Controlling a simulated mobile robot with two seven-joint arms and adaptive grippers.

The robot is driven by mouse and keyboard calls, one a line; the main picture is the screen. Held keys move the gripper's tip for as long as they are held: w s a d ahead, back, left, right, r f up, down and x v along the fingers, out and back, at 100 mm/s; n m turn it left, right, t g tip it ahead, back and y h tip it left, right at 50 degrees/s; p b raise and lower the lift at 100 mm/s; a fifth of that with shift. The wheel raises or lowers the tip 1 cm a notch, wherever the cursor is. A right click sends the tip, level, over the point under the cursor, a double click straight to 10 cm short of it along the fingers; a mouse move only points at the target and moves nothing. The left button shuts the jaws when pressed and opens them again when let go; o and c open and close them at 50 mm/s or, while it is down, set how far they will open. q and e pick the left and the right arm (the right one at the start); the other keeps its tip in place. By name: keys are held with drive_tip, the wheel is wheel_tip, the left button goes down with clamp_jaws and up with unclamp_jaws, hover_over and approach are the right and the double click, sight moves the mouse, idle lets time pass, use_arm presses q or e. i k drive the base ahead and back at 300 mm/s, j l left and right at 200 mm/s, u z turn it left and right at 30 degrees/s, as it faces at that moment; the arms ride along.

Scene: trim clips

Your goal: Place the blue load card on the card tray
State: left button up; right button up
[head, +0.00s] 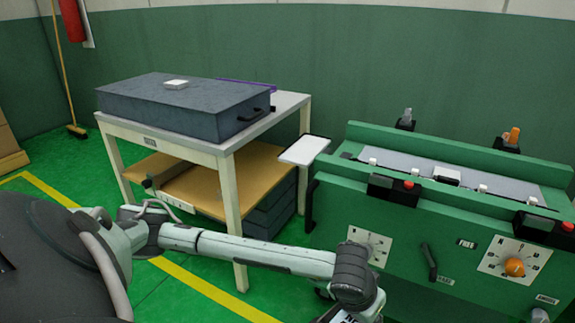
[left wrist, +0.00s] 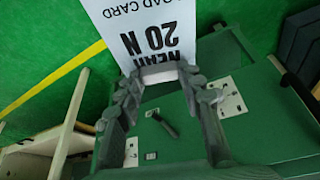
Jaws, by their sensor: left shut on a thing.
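In the left wrist view my left gripper (left wrist: 160,78) is shut on a load card (left wrist: 135,28), gripping it near one edge. The card face is white with black print, upside down here, reading "LOAD CARD", "20 N" and "NEAR"; no blue shows on it. In the head view my left arm reaches in from the left, and its gripper is cut off at the bottom edge, with the card out of sight. A flat white plate (head: 303,150) with a dark edge, perhaps the card tray, juts from the green machine's left end and looks empty. My right gripper is not in view.
The green machine (head: 400,212) has knobs, black boxes with red buttons and a dial panel. A pale-framed table (head: 228,148) left of it bears a dark grey slab (head: 180,112) with a small white block (head: 176,84). A wooden shelf (head: 205,185) is below. Green floor lies between.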

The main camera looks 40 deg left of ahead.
sight(303, 152)
drive_tip(key=k+j, duration=0.1)
drive_tip(key=j, duration=0.55)
drive_tip(key=j+u, duration=0.1)
drive_tip(key=j, duration=0.5)
drive_tip(key=k, duration=0.05)
